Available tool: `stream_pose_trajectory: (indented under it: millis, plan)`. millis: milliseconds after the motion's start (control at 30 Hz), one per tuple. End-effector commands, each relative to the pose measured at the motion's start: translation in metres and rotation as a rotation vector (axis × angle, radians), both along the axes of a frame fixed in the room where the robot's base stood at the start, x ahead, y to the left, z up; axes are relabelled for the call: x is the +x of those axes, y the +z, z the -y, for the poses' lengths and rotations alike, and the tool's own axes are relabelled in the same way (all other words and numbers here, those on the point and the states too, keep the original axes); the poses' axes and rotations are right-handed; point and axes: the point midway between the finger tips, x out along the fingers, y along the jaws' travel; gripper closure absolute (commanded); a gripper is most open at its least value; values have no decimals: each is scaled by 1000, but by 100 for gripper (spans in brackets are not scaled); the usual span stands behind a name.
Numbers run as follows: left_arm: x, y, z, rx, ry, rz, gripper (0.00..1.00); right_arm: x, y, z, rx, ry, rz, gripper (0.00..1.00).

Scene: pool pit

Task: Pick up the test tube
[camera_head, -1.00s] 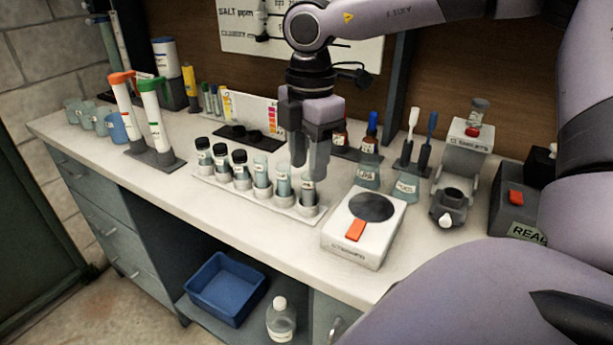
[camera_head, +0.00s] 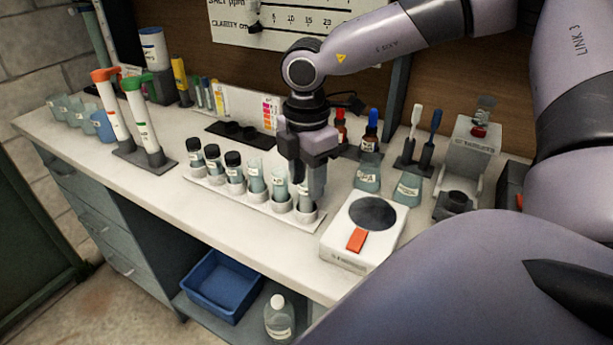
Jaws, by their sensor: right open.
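A white rack (camera_head: 238,201) on the bench holds a row of upright test tubes. The left three have black caps; the right three are uncapped, including a pale one (camera_head: 255,180). My right gripper (camera_head: 307,190) points down at the right end of the row, its fingers at the rightmost test tube (camera_head: 305,203). The jaws are open, and the fingers hide much of that tube's upper part. I cannot tell whether they touch it. My left gripper is not in view.
A white scale-like device (camera_head: 343,245) stands just right of the rack, with labelled flasks (camera_head: 367,178) behind it. A dark tray (camera_head: 240,133) lies behind the rack. Tall orange- and green-topped tubes (camera_head: 138,115) stand left. The bench front left is clear.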

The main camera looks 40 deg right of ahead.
Motion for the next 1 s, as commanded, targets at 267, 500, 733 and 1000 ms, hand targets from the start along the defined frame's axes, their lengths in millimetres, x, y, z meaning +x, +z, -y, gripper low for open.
stream_pose_trajectory:
  millis: [267, 500, 733, 1000]
  plan:
    - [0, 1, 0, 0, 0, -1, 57, 0, -8, 0, 1, 2, 1, 58]
    - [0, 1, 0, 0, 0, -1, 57, 0, -8, 0, 1, 1, 1, 100]
    - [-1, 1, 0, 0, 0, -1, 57, 0, -8, 0, 1, 1, 1, 100]
    - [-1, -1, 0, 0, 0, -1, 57, 1, 4, 0, 0, 0, 3, 100]
